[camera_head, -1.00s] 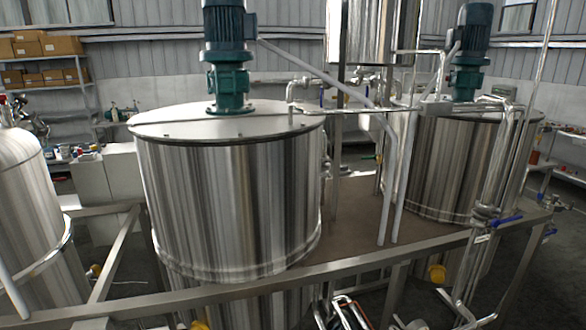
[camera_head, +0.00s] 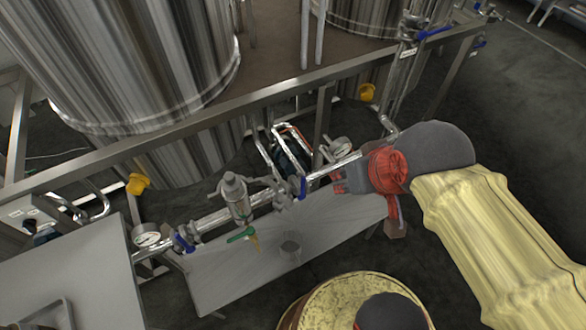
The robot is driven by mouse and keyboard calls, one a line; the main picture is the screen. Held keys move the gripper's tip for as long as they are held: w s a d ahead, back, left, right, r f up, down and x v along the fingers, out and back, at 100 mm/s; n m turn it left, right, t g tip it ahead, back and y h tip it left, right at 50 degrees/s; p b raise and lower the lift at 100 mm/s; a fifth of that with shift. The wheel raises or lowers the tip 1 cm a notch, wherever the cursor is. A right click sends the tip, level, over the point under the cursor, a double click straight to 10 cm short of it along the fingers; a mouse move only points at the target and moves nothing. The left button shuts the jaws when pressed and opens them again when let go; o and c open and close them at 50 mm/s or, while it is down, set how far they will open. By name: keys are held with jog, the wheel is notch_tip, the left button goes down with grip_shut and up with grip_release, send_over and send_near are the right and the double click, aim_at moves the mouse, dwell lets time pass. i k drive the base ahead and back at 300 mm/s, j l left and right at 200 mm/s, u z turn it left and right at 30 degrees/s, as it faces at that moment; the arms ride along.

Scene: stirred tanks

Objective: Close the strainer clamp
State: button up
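A small upright steel housing (camera_head: 236,197), which looks like the strainer, sits in the pipe run (camera_head: 205,222) below the tank platform in the head view. The clamp is too small to make out clearly, so I cannot tell whether it is open or shut. My gripper (camera_head: 343,181) is to the right of the housing and apart from it, over the right part of the pipe run. Its red body and dark fingers show, and the fingers are too blurred to tell open from shut. I see nothing clearly held in it.
A grey shelf (camera_head: 215,278) lies below the pipes. Pressure gauges (camera_head: 147,236), a blue valve handle (camera_head: 184,242) and a green one (camera_head: 240,235) are along the run. The platform's steel rail (camera_head: 180,131) crosses above. A grey table (camera_head: 85,270) stands at the lower left.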

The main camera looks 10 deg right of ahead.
aim_at(266, 181)
jog(key=i+l+u, duration=0.15)
jog(key=l+u, duration=0.45)
jog(key=l, duration=0.2)
jog(key=i+l+u, duration=0.1)
jog(key=l+u, duration=0.2)
jog(key=l, duration=0.15)
jog(key=u, duration=0.65)
